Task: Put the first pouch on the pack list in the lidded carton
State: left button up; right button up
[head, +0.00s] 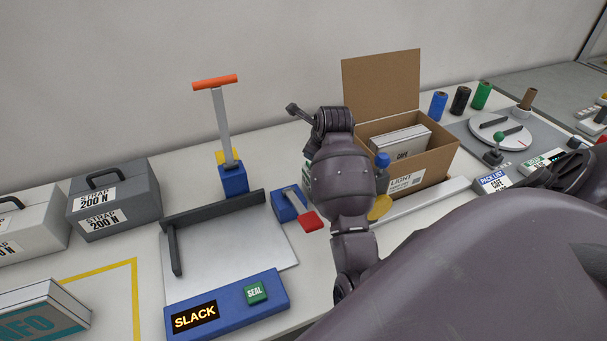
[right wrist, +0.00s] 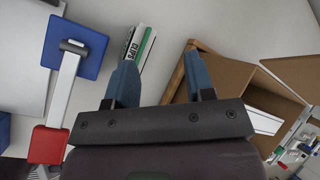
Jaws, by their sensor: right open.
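The cardboard carton (head: 435,165) stands right of centre in the head view, its brown lid (head: 382,85) raised; a label on its front reads LIGHT. A white pack labelled CAFE (head: 402,145) is inside. The pack list (head: 493,182) lies right of the carton; CAFE seems legible under its heading, the rest is too small. My right gripper (right wrist: 159,60) is open and empty in the right wrist view, left of the carton (right wrist: 222,80). Beyond its fingers, apart from them, is a thin white and green item marked CLIPS (right wrist: 141,48). My forearm hides most of this in the head view.
A blue device with a red handle (head: 308,220) stands left of my right arm. Further left are the sealing plate (head: 225,245), with a SLACK display (head: 195,317), and grey STRAP boxes (head: 115,200). Rolls (head: 460,100) and a turntable (head: 500,132) stand at the right.

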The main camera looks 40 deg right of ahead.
jog(key=m, duration=0.2)
jog(key=s+a+f+m+g, duration=0.1)
jog(key=shift+s+f+m+y, duration=0.15)
jog(key=shift+f+m+y, duration=0.05)
jog(key=shift+m+y, duration=0.2)
jog(key=m, duration=0.2)
jog(key=g, duration=0.1)
jog(key=shift+s+a+f+m, duration=0.3)
jog(key=shift+s+m, duration=0.1)
jog(key=shift+s+m+y, duration=0.15)
jog(key=shift+m+y, duration=0.15)
jog(key=shift+m, duration=0.4)
jog(key=shift+x, duration=5.4)
jog(key=shift+d, duration=0.2)
jog(key=shift+c, duration=0.2)
jog(key=c, duration=0.7)
jog(key=shift+c, duration=0.2)
jog(key=shift+r, duration=0.15)
notch_tip(320, 180, up, 20)
